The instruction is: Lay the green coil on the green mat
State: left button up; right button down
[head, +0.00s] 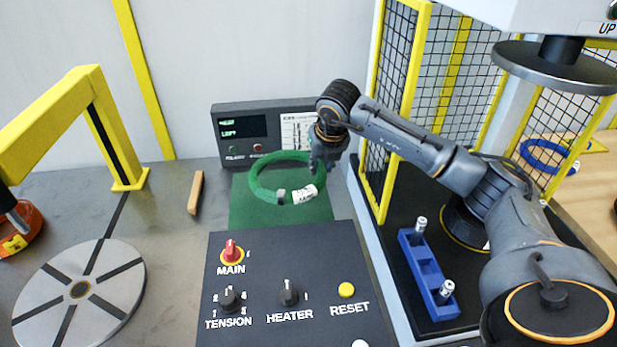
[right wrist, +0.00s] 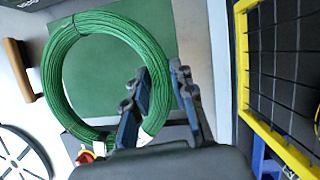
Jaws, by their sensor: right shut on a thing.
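The green coil (head: 258,180) is a ring of green strand with white labels, over the green mat (head: 245,212) in the head view. My right gripper (head: 326,158) is shut on the coil's right side. In the right wrist view, the coil (right wrist: 56,75) passes by the fingers of the right gripper (right wrist: 163,90), with the mat (right wrist: 105,65) behind it. I cannot tell whether the coil touches the mat. The fingers hide part of the coil's rim. My left gripper is not in view.
A control panel (head: 290,245) with knobs stands in front of the mat, and a display box (head: 240,150) behind it. A yellow-framed mesh guard (head: 400,90) is close on the right. A wooden block (head: 195,192) and a round turntable (head: 110,275) are on the left.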

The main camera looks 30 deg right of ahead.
jog(key=w+f, duration=0.3)
jog(key=shift+a+f+p, duration=0.35)
jog(key=shift+w+a+f, duration=0.1)
jog(key=shift+w+f, duration=0.2)
jog(key=shift+f, duration=0.15)
notch_tip(320, 180, down, 3)
jog(key=shift+w+f+p, duration=0.1)
jog(key=shift+f+p, duration=0.05)
jog(key=shift+p, duration=0.6)
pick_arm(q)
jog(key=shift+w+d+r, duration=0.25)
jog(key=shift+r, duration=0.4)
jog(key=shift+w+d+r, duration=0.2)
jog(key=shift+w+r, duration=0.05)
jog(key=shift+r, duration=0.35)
pick_arm(e)
jog(key=c, duration=1.1)
grip_release()
jog(key=shift+f, duration=0.15)
pick_arm(q)
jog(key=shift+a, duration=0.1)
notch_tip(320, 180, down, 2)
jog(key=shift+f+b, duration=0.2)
jog(key=shift+b, duration=1.05)
pick_arm(e)
jog(key=v, duration=1.2)
